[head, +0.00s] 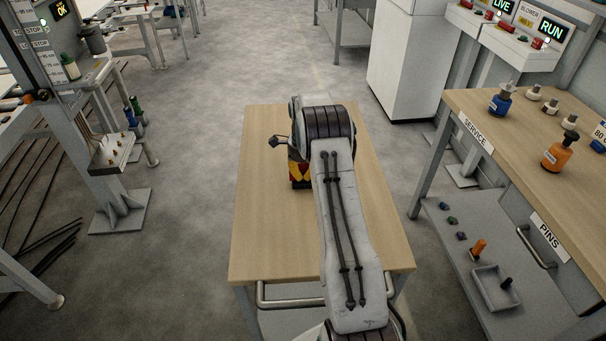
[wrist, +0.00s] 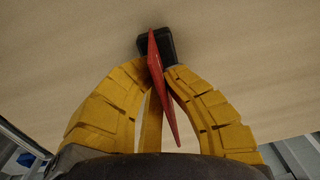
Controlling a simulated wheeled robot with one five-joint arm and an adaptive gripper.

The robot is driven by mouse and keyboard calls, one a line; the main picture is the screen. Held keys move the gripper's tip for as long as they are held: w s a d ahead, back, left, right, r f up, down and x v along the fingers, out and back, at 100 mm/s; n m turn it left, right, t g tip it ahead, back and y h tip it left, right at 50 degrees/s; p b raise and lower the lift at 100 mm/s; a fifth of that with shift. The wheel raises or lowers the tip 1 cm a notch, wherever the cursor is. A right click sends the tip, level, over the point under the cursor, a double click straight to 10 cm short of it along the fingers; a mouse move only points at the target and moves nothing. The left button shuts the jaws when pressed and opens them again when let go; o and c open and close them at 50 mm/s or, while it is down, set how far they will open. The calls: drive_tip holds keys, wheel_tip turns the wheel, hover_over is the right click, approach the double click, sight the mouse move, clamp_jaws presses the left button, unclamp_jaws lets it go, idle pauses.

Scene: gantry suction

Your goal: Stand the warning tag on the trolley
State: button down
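The warning tag (wrist: 159,72) is a thin red plate with a black block at its end. In the wrist view it is between the two yellow fingertips of my gripper (wrist: 157,68), which close in on it from both sides. The trolley (head: 265,240) has a pale wooden top and a metal handle. In the head view my gripper (head: 298,168) points down over the middle of the trolley top, partly hidden by my arm. The black block shows low beside the fingers, at or just above the wood; I cannot tell whether it touches.
A service bench (head: 480,120) on the right holds an orange bottle (head: 558,152) and a blue bottle (head: 501,100). A grey post (head: 85,130) stands on the left. A white cabinet (head: 408,65) is behind. The rest of the trolley top is clear.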

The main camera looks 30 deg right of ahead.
sight(303, 182)
drive_tip(key=c, duration=1.4)
unclamp_jaws()
wheel_tip(303, 182, up, 12)
drive_tip(key=s+a+r+n, duration=0.4)
drive_tip(key=a+r+n, duration=0.2)
drive_tip(key=a+r, duration=0.25)
drive_tip(key=s+a+r+n+t, duration=0.1)
drive_tip(key=s+a+r+n, duration=0.2)
drive_tip(key=s+a+n, duration=0.45)
drive_tip(key=s+a+r+n+t, duration=0.15)
drive_tip(key=s+a+n, duration=0.3)
drive_tip(key=s, duration=0.55)
drive_tip(key=shift+s+a+f+n+t, duration=0.15)
drive_tip(key=shift+s+a+f+n, duration=0.65)
drive_tip(key=shift+s, duration=1.05)
drive_tip(key=shift+s+a+f+n+t, duration=0.15)
drive_tip(key=shift+s+a+f+n, duration=0.3)
drive_tip(key=shift+s+n, duration=1.05)
drive_tip(key=shift+s+a+f+n+t, duration=0.15)
drive_tip(key=shift+s+a+f+n, duration=0.45)
drive_tip(key=shift+s, duration=1.55)
